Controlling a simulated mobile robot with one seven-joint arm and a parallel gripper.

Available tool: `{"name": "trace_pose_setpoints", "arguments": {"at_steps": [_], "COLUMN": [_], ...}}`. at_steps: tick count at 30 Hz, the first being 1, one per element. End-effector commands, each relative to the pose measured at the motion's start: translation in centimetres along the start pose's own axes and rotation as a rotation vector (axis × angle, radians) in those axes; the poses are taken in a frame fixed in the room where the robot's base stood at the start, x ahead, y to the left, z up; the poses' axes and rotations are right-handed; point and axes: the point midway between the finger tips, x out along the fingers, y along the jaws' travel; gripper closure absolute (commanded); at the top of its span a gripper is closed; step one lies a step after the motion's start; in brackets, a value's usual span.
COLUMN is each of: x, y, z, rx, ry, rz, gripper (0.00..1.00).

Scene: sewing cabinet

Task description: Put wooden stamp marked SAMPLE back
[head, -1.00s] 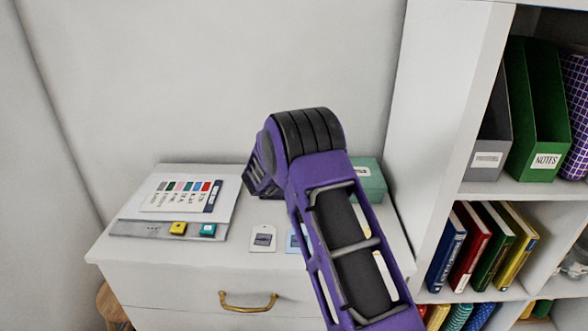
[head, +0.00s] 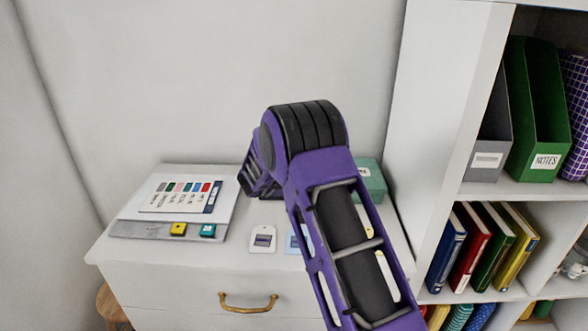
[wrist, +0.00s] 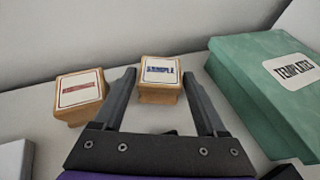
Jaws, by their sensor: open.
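In the wrist view, the wooden stamp marked SAMPLE (wrist: 160,80) stands on the white cabinet top, with blue lettering on its white label. My gripper (wrist: 160,78) is open, its two dark fingers pointing toward this stamp, one on each side of its near part. I cannot tell whether a finger touches it. A second wooden stamp (wrist: 80,95) with a red mark stands to the left, outside the left finger. In the head view, my purple arm hides both stamps and my fingers.
A green box labelled TEMPLATES (wrist: 265,85) stands close on the right; it also shows in the head view (head: 371,180). Sheets and cards (head: 180,194) lie on the cabinet's left. Small tags (head: 263,239) lie near the front. A bookshelf (head: 440,150) stands at the right.

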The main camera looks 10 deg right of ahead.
Motion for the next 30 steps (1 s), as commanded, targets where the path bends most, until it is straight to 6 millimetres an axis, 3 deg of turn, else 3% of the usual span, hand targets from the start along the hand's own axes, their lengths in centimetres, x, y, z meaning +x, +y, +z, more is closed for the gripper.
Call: {"name": "trace_pose_setpoints", "arguments": {"at_steps": [6,12,18,30], "x": [-5.2,-8.6,-9.9,-10.2], "y": [0.1,0.1,0.0,0.3], "z": [0.0,-0.1,-0.1,0.7], "rx": [0.0,0.0,-0.001,-0.003], "ry": [-0.001,0.0,-0.001,-0.014], "rz": [0.003,0.001,0.001,0.008], "gripper": [0.26,0.26,0.26,0.26]}}
